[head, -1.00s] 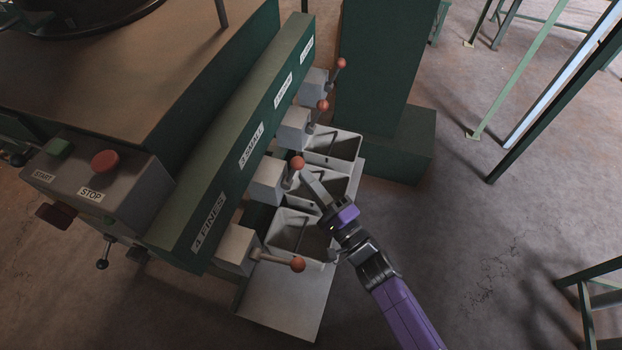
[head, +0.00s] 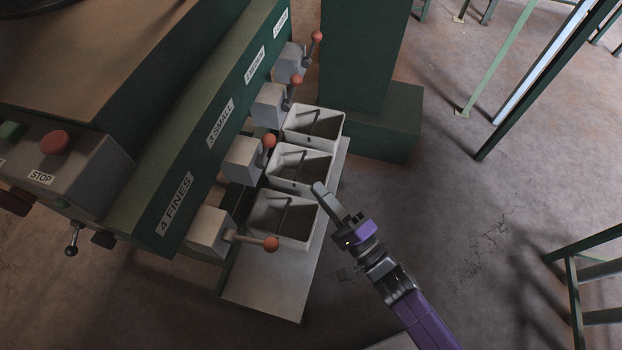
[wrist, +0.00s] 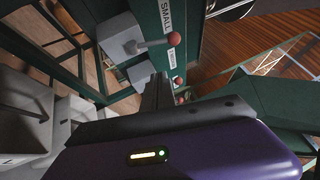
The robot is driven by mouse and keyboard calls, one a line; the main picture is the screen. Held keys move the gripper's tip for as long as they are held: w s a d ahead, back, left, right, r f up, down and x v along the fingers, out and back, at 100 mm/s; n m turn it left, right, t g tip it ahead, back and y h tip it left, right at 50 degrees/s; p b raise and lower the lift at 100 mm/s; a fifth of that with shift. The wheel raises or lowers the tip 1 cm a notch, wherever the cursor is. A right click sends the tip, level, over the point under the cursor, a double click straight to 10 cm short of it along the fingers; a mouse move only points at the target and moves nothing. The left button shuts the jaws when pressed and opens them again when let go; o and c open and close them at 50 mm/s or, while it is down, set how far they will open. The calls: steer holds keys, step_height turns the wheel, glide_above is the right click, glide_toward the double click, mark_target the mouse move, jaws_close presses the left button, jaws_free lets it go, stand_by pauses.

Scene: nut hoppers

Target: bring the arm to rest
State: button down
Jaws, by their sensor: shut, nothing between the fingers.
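My gripper (head: 322,190) is shut and empty. In the head view its tip is over the right edge of the bins, beside the middle bin (head: 276,183). My purple arm reaches in from the lower right. In the wrist view my shut gripper (wrist: 158,90) points toward the hopper's outlets, with a red-balled lever (wrist: 172,39) ahead near the "SMALL" label.
A green hopper bar (head: 165,165) carries several outlets with red-balled levers, such as the fines lever (head: 270,243). The bins stand on a pale shelf (head: 265,290). A green post (head: 362,50) stands behind. Open floor (head: 450,220) lies to the right.

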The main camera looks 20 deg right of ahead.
steer(key=shift+s+d+f, duration=0.15)
steer(key=shift+s, duration=0.4)
